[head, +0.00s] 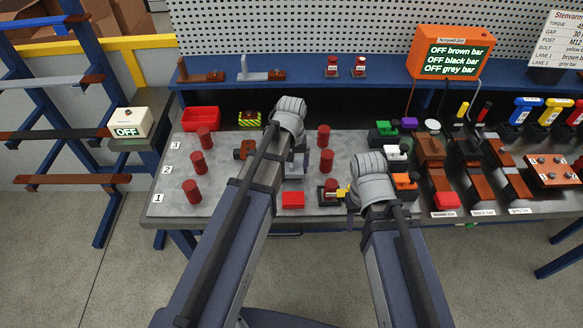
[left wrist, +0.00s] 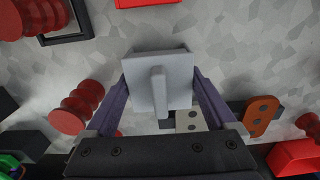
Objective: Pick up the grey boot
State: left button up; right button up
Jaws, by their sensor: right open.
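The grey boot (left wrist: 141,81) is a light grey square plate with a narrow upright tab in the left wrist view. It lies below my left gripper (left wrist: 160,85), whose two purple fingers are apart, one on each side of it. The tab stands between the fingers with a gap on both sides. In the head view my left gripper (head: 299,162) is low over the middle of the bench, and my wrist hides most of the boot. My right gripper (head: 372,190) is farther right over the bench. It is open, its fingers mostly hidden by its wrist.
Red ribbed insulators (head: 323,135) stand on both sides of the left gripper. A red block (head: 293,200) lies at the bench's front edge. A brown-ended link (left wrist: 262,115) lies beside the boot. Green (head: 383,129), white (head: 397,153) and orange (head: 405,181) pieces stand to the right.

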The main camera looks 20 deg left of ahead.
pick_arm(q)
jog(key=c, duration=0.8)
jog(key=shift+o, duration=0.2)
jog(key=shift+r, duration=0.15)
notch_tip(320, 180, up, 10)
jog(key=p, duration=1)
